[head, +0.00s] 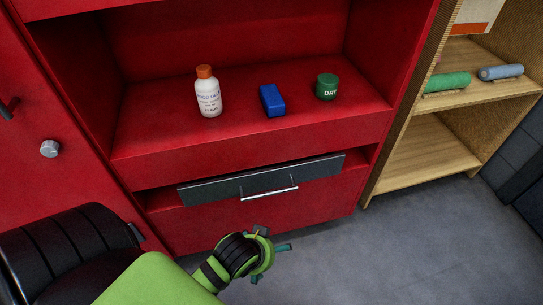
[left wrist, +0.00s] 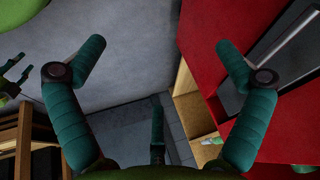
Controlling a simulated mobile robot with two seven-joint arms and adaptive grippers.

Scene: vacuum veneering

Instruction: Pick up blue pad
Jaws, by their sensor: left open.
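The blue pad (head: 272,100) is a small blue block on the red cabinet's open shelf, between a white bottle and a green jar. My left gripper (head: 272,251) is low in front of the cabinet, below the drawer handle and well apart from the pad. In the left wrist view its teal fingers (left wrist: 160,48) are spread open with nothing between them; the pad does not show there. Teal fingers at the left edge of that view look like my right gripper (left wrist: 14,78), partly cut off, too small to tell its state.
The white bottle with orange cap (head: 208,92) and green jar (head: 326,87) flank the pad on the red shelf (head: 165,130). A grey-fronted drawer with a bar handle (head: 270,193) is below. A wooden shelf (head: 425,160) with green and blue rolls stands right. Grey floor is clear.

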